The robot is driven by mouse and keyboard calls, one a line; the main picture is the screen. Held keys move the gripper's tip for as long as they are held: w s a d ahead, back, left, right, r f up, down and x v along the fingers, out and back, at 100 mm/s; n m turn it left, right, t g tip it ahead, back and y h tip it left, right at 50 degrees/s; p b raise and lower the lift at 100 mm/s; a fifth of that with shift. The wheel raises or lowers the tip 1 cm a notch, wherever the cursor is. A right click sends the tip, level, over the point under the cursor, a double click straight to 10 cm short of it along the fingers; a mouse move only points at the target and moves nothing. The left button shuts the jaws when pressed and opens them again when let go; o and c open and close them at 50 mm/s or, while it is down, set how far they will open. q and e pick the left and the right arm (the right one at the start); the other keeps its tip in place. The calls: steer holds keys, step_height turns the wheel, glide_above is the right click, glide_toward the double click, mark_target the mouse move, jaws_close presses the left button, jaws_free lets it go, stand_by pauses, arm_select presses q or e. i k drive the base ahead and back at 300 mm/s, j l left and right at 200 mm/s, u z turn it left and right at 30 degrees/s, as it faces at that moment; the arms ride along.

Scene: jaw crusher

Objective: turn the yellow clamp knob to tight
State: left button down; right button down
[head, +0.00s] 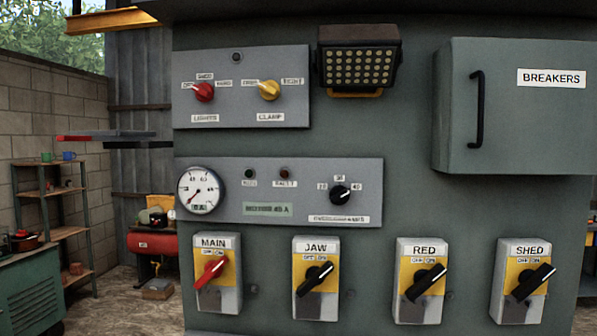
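The yellow clamp knob (269,91) sits on the upper grey control panel (222,113), above the label CLAMP. A small label stands at its upper left and another, which seems to read TIGHT, at its upper right. The knob's pointer appears to lean to the upper left, towards the left label. Nothing touches or covers the knob. Neither of my grippers shows in the head view.
A red lights knob (203,92) is left of the yellow knob. A lamp (358,58) juts out to the right, and the BREAKERS box (515,120) is farther right. A gauge panel (290,175) and several rotary switches are below.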

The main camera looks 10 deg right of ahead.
mark_target(270, 90)
steer(key=i+j+u, duration=0.45)
steer(key=u, duration=0.3)
steer(key=i+u, duration=0.35)
steer(key=i+j+u, duration=0.15)
steer(key=i+u, duration=0.65)
steer(key=i, duration=0.2)
steer(key=i+z, duration=0.4)
steer(key=i+j+z, duration=0.1)
steer(key=i+z, duration=0.4)
steer(key=z, duration=0.35)
steer(key=i+z, duration=0.1)
steer(key=z, duration=0.3)
steer(key=i+z, duration=0.1)
steer(key=z, duration=0.35)
steer(key=i+j+z, duration=0.1)
steer(key=z, duration=0.35)
steer(key=j+z, duration=0.2)
steer(key=z, duration=0.25)
steer(key=i, duration=0.05)
